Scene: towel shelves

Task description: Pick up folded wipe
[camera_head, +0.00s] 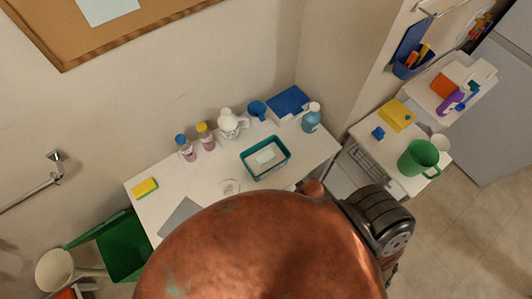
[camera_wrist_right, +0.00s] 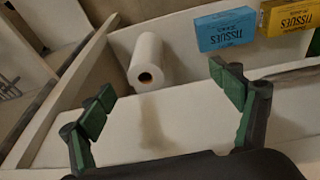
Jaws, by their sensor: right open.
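A small white folded piece, possibly the folded wipe (camera_head: 265,155), lies in a teal tray (camera_head: 249,162) on the white table in the head view. A flat grey sheet (camera_head: 181,217) lies at the table's front left; I cannot tell if it is cloth. My right gripper (camera_wrist_right: 165,98) is open and empty in the right wrist view, above a pale shelf surface with a white paper roll (camera_wrist_right: 150,66) beyond its fingers. No folded wipe is clear in that view. My left gripper is not in view. A large copper-coloured rounded shape hides the table's front.
A blue tissue box (camera_wrist_right: 226,29) and a yellow tissue box (camera_wrist_right: 285,17) stand behind the shelf surface. On the table (camera_head: 215,175) are bottles, a yellow sponge (camera_head: 145,188) and a blue box (camera_head: 288,103). A green pitcher (camera_head: 417,158) stands on the right-hand surface.

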